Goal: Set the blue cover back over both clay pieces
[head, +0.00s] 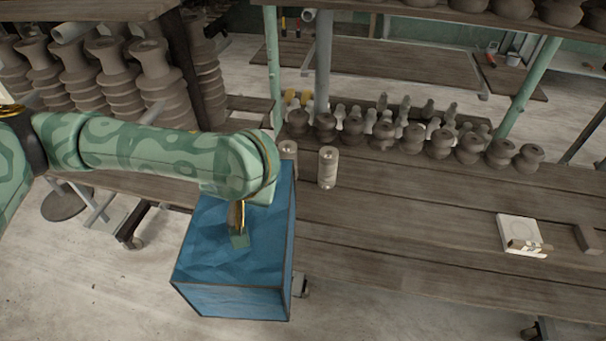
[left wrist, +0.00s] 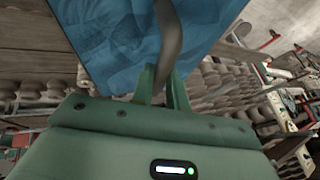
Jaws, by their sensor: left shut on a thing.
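The blue cover (head: 225,300) is a box shape with dark edges, at the lower middle of the head view. In the left wrist view the cover (left wrist: 110,40) fills the top beyond my fingers (left wrist: 165,88). Two pale clay cylinders stand on the wooden table: one clay piece (head: 327,168) is in full view right of the cover, the other clay piece (head: 289,152) is partly hidden behind my arm and the cover. My right gripper is not in view.
The wooden table (head: 400,245) has wide clear room right of the cover. A row of dark pots (head: 413,138) lines its back edge. A white box (head: 519,234) and a small dark block (head: 587,239) lie at the right. A green post (head: 273,65) rises behind.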

